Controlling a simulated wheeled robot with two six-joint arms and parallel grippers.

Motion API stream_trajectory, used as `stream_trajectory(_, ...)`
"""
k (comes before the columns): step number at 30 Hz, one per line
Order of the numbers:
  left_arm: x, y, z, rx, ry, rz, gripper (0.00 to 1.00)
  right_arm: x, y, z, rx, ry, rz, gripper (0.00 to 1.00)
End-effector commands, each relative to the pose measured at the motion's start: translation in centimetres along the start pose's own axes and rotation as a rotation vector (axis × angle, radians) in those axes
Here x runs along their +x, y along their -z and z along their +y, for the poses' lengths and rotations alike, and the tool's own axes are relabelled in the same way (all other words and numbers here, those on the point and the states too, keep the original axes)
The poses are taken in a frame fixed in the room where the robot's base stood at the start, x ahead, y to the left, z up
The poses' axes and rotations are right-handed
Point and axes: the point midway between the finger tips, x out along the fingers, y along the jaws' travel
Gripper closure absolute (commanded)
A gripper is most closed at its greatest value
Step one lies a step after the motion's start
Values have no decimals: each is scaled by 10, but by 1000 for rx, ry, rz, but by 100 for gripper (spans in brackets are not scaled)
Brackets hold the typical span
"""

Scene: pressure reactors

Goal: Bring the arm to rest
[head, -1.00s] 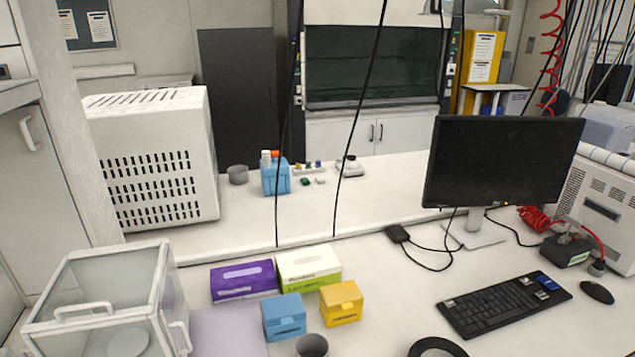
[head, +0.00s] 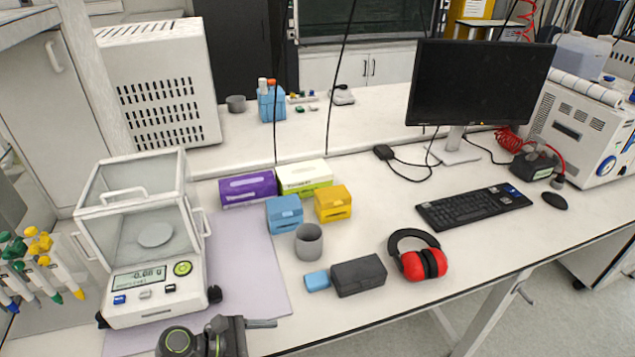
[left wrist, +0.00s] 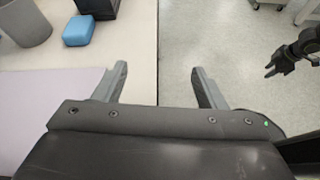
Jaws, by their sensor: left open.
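My left gripper (left wrist: 161,84) is open and empty in the left wrist view, its two grey fingers well apart. The white table's front edge shows between the fingers, with grey floor to the right. In the head view part of my left arm and gripper (head: 240,335) shows at the bottom, by the table's front edge; its fingertips are not clear there. A dark claw-like end, which looks like my right gripper (left wrist: 285,62), hangs over the floor at the right of the left wrist view, too small to read.
A balance (head: 150,285) stands left on a lilac mat (head: 255,270), beside several pipettes (head: 45,265). A grey cup (head: 309,243), small blue box (head: 317,281), dark case (head: 358,276) and red earmuffs (head: 425,262) lie near the front edge. A monitor (head: 478,85) stands behind a keyboard (head: 474,207).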

Motion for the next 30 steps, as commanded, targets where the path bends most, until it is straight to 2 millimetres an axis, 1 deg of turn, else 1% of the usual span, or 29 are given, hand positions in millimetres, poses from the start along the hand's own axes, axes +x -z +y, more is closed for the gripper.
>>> stream_trajectory(4,-9,10,-12,137,4,72,35,0,3,0,0,0,4,64)
stream_trajectory(8,-18,20,-24,279,18,146,35,1,10,0,-2,1,14,64)
stream_trajectory(11,-29,28,-35,412,36,219,35,1,14,0,-2,1,19,64)
stream_trajectory(14,-43,37,-47,567,66,306,35,1,12,0,-2,1,17,64)
stream_trajectory(17,-64,49,-63,768,123,426,35,0,7,0,-1,0,10,64)
stream_trajectory(20,-95,59,-81,1003,221,572,35,0,2,0,0,0,3,64)
stream_trajectory(21,-108,62,-87,1092,269,630,35,0,1,0,0,0,2,64)
stream_trajectory(24,-140,66,-102,1278,395,755,35,0,1,0,0,0,2,64)
stream_trajectory(27,-167,66,-112,1407,510,847,35,0,1,0,0,-1,2,64)
stream_trajectory(30,-189,64,-120,1501,615,918,35,0,1,1,-1,-1,2,64)
